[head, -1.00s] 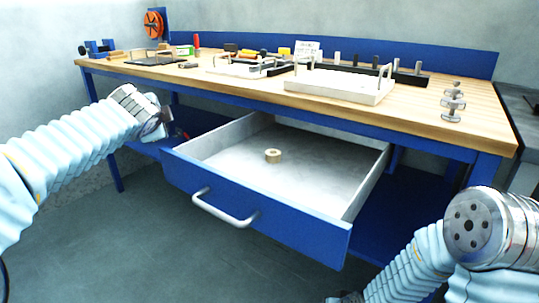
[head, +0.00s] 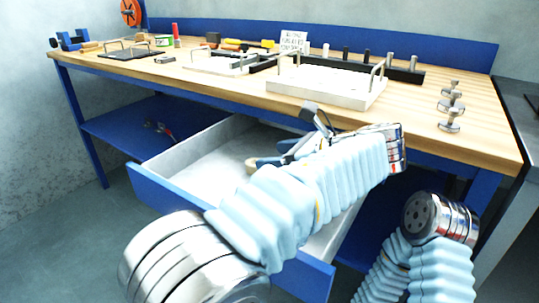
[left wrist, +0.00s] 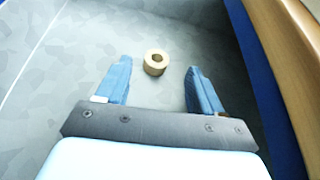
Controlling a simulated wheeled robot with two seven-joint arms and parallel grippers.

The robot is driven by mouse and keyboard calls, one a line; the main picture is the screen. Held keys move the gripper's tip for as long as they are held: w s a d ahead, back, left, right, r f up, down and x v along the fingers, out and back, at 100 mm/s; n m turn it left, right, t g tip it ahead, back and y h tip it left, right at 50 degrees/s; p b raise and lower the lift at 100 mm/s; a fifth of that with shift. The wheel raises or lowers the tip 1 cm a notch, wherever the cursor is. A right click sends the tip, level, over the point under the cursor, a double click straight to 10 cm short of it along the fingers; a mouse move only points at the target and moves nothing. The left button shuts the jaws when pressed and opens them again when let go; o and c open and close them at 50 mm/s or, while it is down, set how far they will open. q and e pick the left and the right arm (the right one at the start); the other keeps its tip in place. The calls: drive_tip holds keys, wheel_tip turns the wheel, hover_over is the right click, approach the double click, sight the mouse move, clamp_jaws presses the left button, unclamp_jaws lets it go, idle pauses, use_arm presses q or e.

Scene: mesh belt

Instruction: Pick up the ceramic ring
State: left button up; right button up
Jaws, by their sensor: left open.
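The ceramic ring (left wrist: 155,71) is a short tan ring with a round hole, lying on the grey drawer floor in the left wrist view. My left gripper (head: 268,160) is open over the drawer, its arm crossing the picture in the head view. In the left wrist view its two blue fingers (left wrist: 159,68) point toward the ring, which appears in the gap between their tips, nearer the left finger. The gripper holds nothing. My right gripper is not in view.
The open drawer (head: 160,190) has a blue front and pale walls. The wooden bench top (head: 480,130) overhangs its back, with its edge close at the right in the left wrist view. A white rack (head: 330,90) and several metal parts stand on the bench.

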sight(251, 163)
use_arm(q)
drive_tip(key=shift+s+d+f+g+y, duration=0.3)
drive_tip(key=shift+s+d, duration=0.05)
drive_tip(key=shift+d, duration=0.25)
drive_tip(key=shift+w+a+f, duration=0.1)
drive_tip(key=shift+a+f, duration=0.1)
drive_tip(key=shift+f, duration=0.05)
drive_tip(key=b+x, duration=0.1)
drive_tip(key=x, duration=0.5)
drive_tip(key=shift+w+a+f+b, duration=0.1)
drive_tip(key=shift+w+a+b, duration=0.05)
drive_tip(key=shift+w+b, duration=0.15)
drive_tip(key=c, duration=1.1)
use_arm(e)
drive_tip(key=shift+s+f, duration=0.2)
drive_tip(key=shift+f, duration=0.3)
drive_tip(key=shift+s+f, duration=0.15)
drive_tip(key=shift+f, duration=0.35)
